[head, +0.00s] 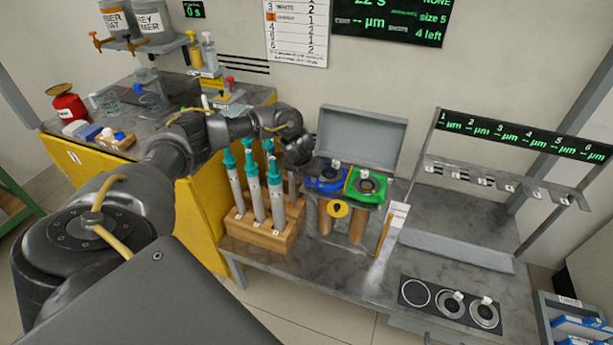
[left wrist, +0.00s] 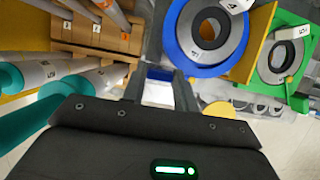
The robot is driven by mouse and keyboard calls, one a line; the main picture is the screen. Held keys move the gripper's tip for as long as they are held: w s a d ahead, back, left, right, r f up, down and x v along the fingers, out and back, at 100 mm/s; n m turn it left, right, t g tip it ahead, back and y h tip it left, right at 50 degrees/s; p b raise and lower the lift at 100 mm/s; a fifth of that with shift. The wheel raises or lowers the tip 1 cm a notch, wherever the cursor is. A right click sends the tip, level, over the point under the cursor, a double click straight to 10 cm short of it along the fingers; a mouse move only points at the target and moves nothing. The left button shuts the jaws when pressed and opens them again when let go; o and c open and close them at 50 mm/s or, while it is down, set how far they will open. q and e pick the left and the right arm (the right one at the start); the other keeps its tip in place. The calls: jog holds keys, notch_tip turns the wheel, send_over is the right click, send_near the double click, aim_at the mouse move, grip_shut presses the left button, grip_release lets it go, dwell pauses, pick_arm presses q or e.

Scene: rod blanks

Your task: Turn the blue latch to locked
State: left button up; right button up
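A blue round holder (head: 314,184) with a grey ring in it stands beside a green holder (head: 354,194) on the bench. In the left wrist view the blue holder (left wrist: 177,52) is at upper middle and the green holder (left wrist: 305,58) is at right, with a green lever (left wrist: 300,98). My left gripper (head: 303,160) is just left of the blue holder in the head view. My right gripper is not in view.
A wooden rack (head: 258,238) of teal-topped gauges stands close to the left gripper. An open grey lid (head: 360,142) rises behind the holders. A yellow disc (head: 338,208) is in front of them. A black ring tray (head: 420,294) lies at right.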

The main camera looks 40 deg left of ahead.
pick_arm(q)
jog(key=shift+c, duration=1.1)
jog(key=shift+r+n+p, duration=0.15)
jog(key=shift+n+p, duration=0.15)
jog(key=shift+p, duration=0.25)
jog(key=n+y+p, duration=0.1)
jog(key=n+p, duration=0.2)
jog(key=p, duration=0.1)
jog(key=shift+d+r+g, duration=0.1)
jog(key=shift+r+g, duration=0.05)
jog(key=shift+g, duration=0.15)
jog(key=n+y+p, duration=0.1)
jog(key=n+p, duration=0.1)
jog(key=shift+n+g+p, duration=0.3)
jog(key=shift+g+p, duration=0.1)
jog(key=n+p, duration=0.2)
jog(key=shift+w+n+g+y, duration=0.15)
jog(key=shift+n+g+y, duration=0.15)
jog(key=shift+g, duration=0.1)
jog(key=shift+f+n+p, duration=0.25)
jog(key=shift+n+p, duration=0.1)
jog(key=shift+n, duration=0.15)
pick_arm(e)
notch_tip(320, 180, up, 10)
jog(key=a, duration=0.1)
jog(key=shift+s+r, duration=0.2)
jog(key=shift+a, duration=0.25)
pick_arm(q)
jog(key=o, duration=1)
